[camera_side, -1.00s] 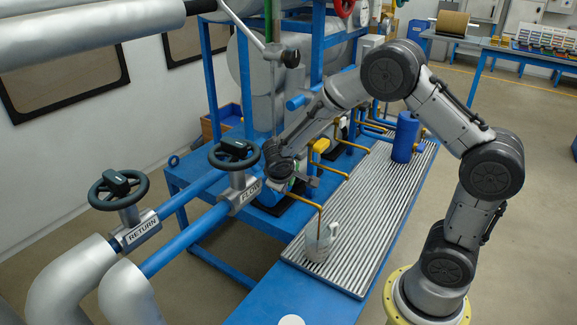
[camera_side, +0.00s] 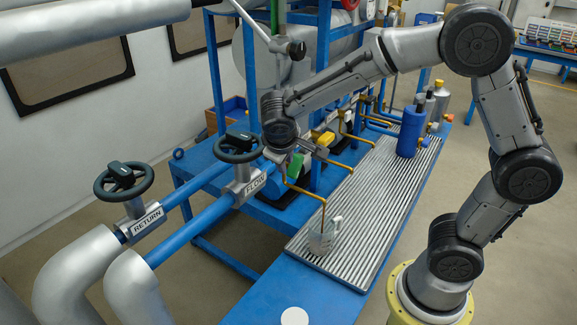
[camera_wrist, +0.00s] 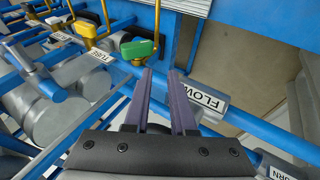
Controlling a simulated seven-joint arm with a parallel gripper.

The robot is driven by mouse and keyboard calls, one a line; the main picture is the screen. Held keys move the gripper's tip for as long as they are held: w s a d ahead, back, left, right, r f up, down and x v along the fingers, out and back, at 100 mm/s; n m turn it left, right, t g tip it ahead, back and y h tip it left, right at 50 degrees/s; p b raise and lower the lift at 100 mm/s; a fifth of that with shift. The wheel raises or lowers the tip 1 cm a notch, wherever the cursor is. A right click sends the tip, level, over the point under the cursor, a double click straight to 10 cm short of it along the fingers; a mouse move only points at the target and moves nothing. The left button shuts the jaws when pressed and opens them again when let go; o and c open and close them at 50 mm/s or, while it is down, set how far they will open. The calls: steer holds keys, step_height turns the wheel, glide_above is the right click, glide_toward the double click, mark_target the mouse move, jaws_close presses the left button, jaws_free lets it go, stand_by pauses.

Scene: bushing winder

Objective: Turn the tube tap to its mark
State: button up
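A row of taps stands on brass pipes beside the blue frame. A yellow tap handle (camera_side: 324,140) is in the side view and also in the wrist view (camera_wrist: 85,28). The label reading TUBE (camera_wrist: 100,55) lies closest to that yellow handle. A green tap handle (camera_side: 295,166) is nearer; it shows in the wrist view (camera_wrist: 138,48) just beyond my fingertips. My gripper (camera_wrist: 158,73) is open and empty, with a clear gap between its fingers. In the side view my wrist largely hides the fingers beside the green handle. I cannot make out a tap's mark.
A pale mug (camera_side: 325,238) stands on the ribbed drain tray (camera_side: 365,200) under the near spout. The FLOW handwheel (camera_side: 238,147) and RETURN handwheel (camera_side: 124,181) are left of my gripper. A blue canister (camera_side: 411,130) stands on the tray's far part.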

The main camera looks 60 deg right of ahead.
steer(key=shift+o, duration=1.1)
steer(key=shift+s+a+f+m, duration=0.1)
steer(key=shift+s+m, duration=0.2)
steer(key=shift+m, duration=0.4)
steer(key=o, duration=0.3)
steer(key=s+m+g, duration=0.1)
steer(key=m, duration=0.2)
steer(key=s+a+m+g+y, duration=0.1)
steer(key=m, duration=0.2)
steer(key=a+f+m+g+y, duration=0.1)
steer(key=m, duration=0.2)
steer(key=shift+s, duration=0.4)
step_height(320, 180, up, 3)
steer(key=m+t+y, duration=0.3)
steer(key=m+y, duration=0.8)
steer(key=m, duration=1.4)
glide_above(297, 165)
steer(key=s, duration=0.2)
steer(key=s+d+f+m+t, duration=0.1)
steer(key=s+d+m, duration=0.1)
steer(key=d, duration=0.6)
steer(key=shift+h, duration=0.4)
steer(key=x, duration=1.3)
steer(key=shift+w+a+f, duration=0.1)
steer(key=shift+a+f, duration=0.05)
steer(key=shift+f, duration=0.15)
